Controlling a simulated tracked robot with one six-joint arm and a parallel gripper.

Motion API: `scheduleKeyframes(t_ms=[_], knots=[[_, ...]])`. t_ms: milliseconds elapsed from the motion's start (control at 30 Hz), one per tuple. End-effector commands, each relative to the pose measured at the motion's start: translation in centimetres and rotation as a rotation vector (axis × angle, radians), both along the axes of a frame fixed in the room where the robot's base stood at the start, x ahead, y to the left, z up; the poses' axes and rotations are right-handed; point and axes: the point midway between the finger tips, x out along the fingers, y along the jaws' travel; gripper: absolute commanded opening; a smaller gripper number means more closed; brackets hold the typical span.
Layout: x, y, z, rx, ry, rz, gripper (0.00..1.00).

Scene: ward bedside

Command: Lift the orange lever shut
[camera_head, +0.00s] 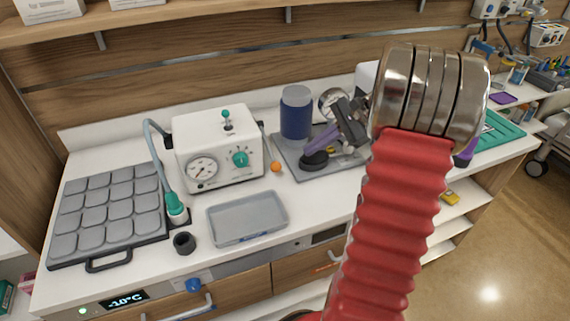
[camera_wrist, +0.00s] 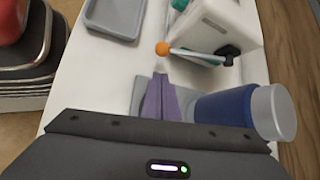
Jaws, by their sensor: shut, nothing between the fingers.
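The orange lever (camera_head: 276,167) is a thin rod with an orange ball end on the right side of a white box-shaped machine (camera_head: 218,150). Its ball hangs low, close to the counter. In the wrist view the orange ball (camera_wrist: 162,48) and its pale rod run to a dark pivot on the machine's side. My gripper (camera_head: 312,147) has purple fingers and is to the right of the lever, apart from it, above a grey tray. In the wrist view my gripper's fingers (camera_wrist: 160,78) are together and empty, pointing toward the ball with a gap between.
A blue canister (camera_head: 295,117) stands on the grey tray (camera_head: 290,160), close to my gripper. An empty shallow tray (camera_head: 247,217) and a small dark cup (camera_head: 184,243) stand in front of the machine. A segmented grey panel (camera_head: 107,212) lies at left. Counter right of the machine is narrow.

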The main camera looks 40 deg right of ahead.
Motion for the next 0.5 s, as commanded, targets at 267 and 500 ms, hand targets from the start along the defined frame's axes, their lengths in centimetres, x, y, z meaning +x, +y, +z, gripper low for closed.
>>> scheduleKeyframes(t_ms=[267, 500], knots=[[0.2, 0.3, -0.1, -0.001, 0.0, 0.006, 0.0], [1.0, 1.6, -1.4, -0.001, 0.001, 0.009, 0.0]])
